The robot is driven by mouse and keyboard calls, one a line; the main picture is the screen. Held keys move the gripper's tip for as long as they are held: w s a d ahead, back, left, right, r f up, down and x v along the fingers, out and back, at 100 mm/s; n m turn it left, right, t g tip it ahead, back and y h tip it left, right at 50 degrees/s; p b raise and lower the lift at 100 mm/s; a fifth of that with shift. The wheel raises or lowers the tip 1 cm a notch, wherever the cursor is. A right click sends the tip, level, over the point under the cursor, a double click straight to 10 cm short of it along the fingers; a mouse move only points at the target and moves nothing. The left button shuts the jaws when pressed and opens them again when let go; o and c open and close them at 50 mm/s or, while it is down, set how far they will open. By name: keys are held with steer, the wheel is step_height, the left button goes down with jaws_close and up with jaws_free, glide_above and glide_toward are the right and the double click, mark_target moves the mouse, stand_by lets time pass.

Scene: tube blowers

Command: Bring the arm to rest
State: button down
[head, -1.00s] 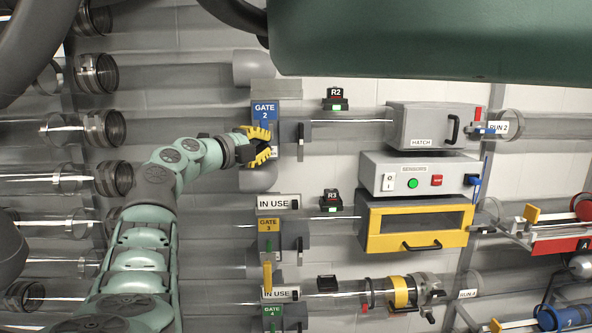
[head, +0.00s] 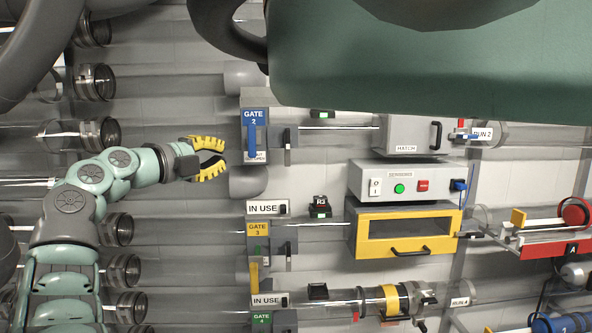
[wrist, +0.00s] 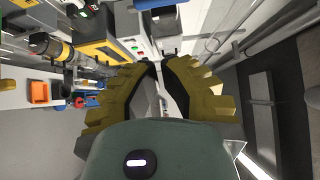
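My gripper (head: 222,159) has yellow toothed fingers and is at the left-centre of the head view, just left of the blue GATE 2 panel (head: 254,131) and apart from it. Its fingers are spread with a gap between the tips, and nothing shows between them. In the wrist view the fingers (wrist: 160,65) curve toward each other with a narrow gap and hold nothing I can see. My arm is bent, reaching up from the lower left.
Clear tubes with dark collars (head: 105,135) run along the wall at left. At right are a grey hatch box (head: 408,132), a sensor box (head: 408,172) and a yellow-framed drawer (head: 405,252). GATE 3 (head: 258,230) is below GATE 2.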

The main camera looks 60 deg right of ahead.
steer(key=shift+w+a, duration=0.15)
steer(key=shift+a, duration=0.75)
